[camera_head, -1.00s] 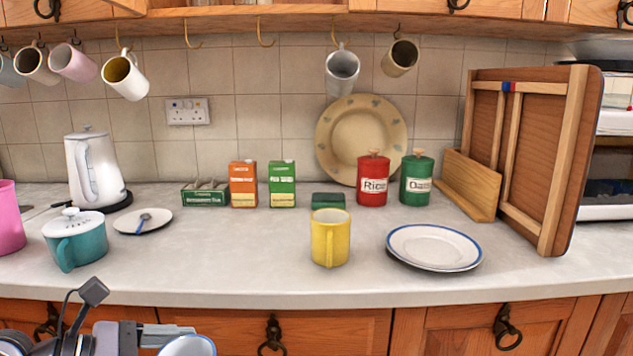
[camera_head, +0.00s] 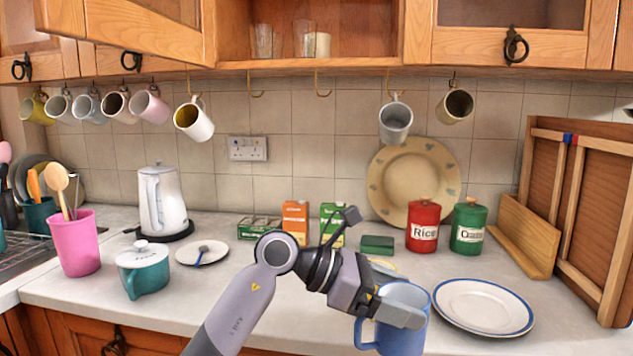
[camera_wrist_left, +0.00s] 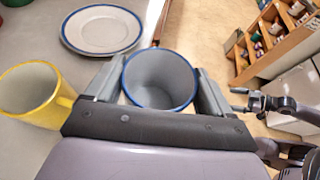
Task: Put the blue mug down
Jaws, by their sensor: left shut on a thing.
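The blue mug (camera_head: 402,322) is in my left gripper (camera_head: 408,312), at the front of the counter. In the left wrist view the mug (camera_wrist_left: 160,80) sits between the two fingers (camera_wrist_left: 158,92), mouth facing the camera and empty. The gripper is shut on it. The mug looks upright, with its handle to the left in the head view. It overlaps the counter's front edge in both views; I cannot tell its height above the worktop. My right gripper does not show in the head view.
The grey worktop (camera_head: 232,290) holds a blue-rimmed plate (camera_head: 483,305) right of the mug. A yellow mug (camera_wrist_left: 35,95) stands close by, mostly hidden behind my gripper in the head view. A teal pot (camera_head: 145,272) and saucer (camera_head: 203,253) are left. Open floor (camera_wrist_left: 205,35) lies beyond the edge.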

